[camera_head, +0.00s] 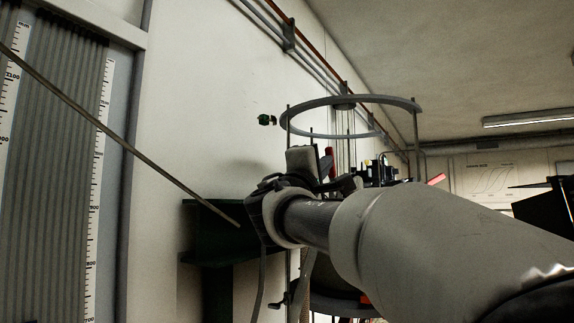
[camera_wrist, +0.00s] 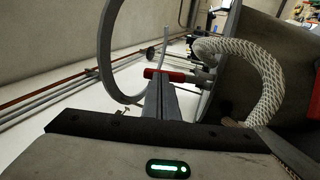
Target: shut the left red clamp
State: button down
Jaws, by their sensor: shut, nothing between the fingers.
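A red clamp handle (camera_wrist: 172,76) shows in the wrist view, lying across the picture just beyond my fingertips. My gripper (camera_wrist: 161,86) is shut and empty, with its fingers together and the tips at or just short of the red handle; I cannot tell if they touch. In the head view a red handle (camera_head: 331,158) stands up just right of my gripper, whose fingers are largely hidden by my own wrist. Another red handle (camera_head: 437,179) tilts out farther right. The clamp bodies are mostly hidden.
A grey ring (camera_head: 400,101) on thin posts stands above the gripper, and it curves close on the left in the wrist view (camera_wrist: 104,50). A white braided hose (camera_wrist: 270,75) loops at the right. A pale wall with pipes lies behind. A thin rod (camera_head: 120,135) slants across the left.

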aim_at(328, 152)
jog(key=shift+w+d+r+g+y, duration=0.15)
jog(key=shift+w+d+r+g, duration=0.15)
jog(key=shift+w+r, duration=0.3)
jog(key=shift+w+d+r+g+y, duration=0.2)
jog(key=shift+w+d+r, duration=0.1)
jog(key=shift+w+r, duration=0.2)
jog(key=shift+r, duration=0.15)
jog(key=shift+s, duration=0.1)
